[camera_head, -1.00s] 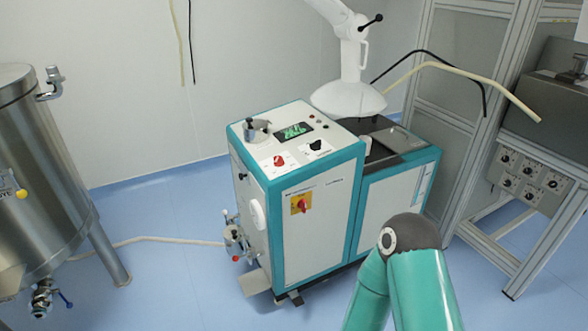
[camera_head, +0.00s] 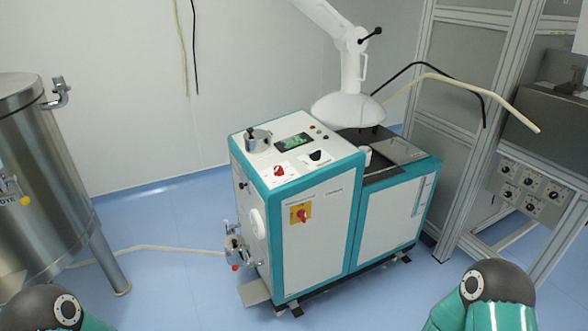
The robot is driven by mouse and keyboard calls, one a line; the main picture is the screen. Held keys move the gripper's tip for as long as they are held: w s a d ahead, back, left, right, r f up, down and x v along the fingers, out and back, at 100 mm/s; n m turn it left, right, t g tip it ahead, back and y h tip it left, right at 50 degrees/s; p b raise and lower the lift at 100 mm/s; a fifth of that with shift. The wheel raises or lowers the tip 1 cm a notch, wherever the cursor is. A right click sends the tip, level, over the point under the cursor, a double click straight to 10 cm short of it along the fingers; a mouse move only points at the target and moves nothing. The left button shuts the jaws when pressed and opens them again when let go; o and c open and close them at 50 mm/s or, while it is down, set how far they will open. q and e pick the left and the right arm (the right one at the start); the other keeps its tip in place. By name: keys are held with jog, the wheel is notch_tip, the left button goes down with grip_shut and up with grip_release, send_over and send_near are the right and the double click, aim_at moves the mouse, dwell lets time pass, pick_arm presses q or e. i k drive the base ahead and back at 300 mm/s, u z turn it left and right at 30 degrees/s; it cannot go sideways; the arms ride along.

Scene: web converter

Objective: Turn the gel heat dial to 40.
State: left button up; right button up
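A white and teal machine (camera_head: 318,230) stands in the middle of the view. Its sloped top panel carries a red dial (camera_head: 279,171) on a white label and a black dial (camera_head: 316,156) to its right. A lit green display (camera_head: 294,142) sits behind them. The labels are too small to read, so I cannot tell which dial is the gel heat dial. A red rotary switch (camera_head: 301,214) on a yellow plate is on the front. Only parts of my arms show at the lower left and lower right corners. Neither gripper is in view.
A steel tank (camera_head: 45,170) stands at the left, with a pale hose on the floor. A white extraction hood (camera_head: 347,108) hangs above the machine. A control box with several black knobs (camera_head: 531,188) is on a frame at the right. The blue floor before the machine is clear.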

aim_at(278, 171)
jog(key=z, duration=0.1)
jog(key=i, duration=1)
jog(key=u, duration=0.1)
